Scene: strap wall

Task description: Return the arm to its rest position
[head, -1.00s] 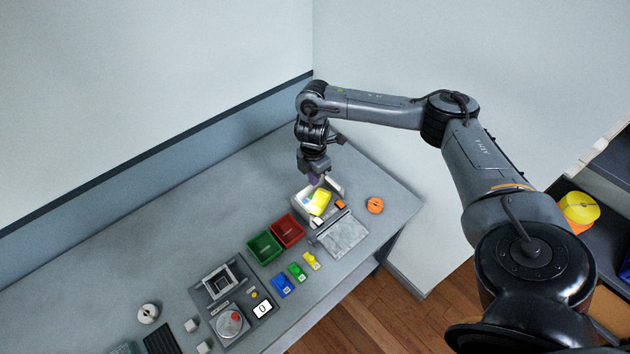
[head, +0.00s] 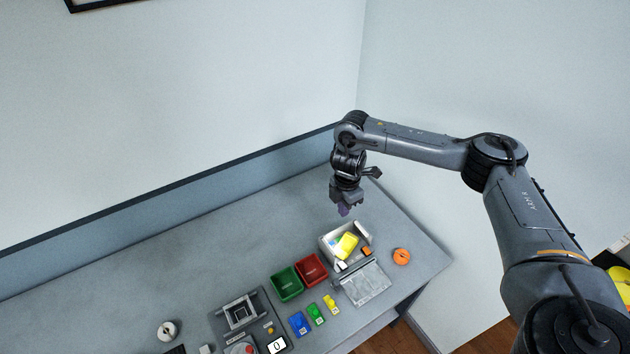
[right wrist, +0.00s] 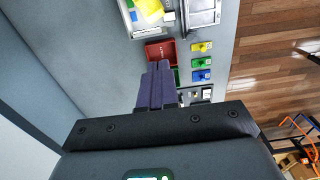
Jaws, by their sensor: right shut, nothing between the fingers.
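My right gripper (head: 344,210) hangs from my right arm above the back part of the table, just behind the white box, apart from it. In the right wrist view its purple fingers (right wrist: 157,84) lie together with nothing between them. The grey table (head: 190,245) runs below it against the wall. My left gripper is in neither view.
An open white box (head: 328,243) holds a yellow item (head: 346,245). Red (head: 324,278) and green (head: 275,280) bins stand beside it. Blue, green and yellow pieces lie in front. An orange disc (head: 401,257) lies right. The table's back left is clear.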

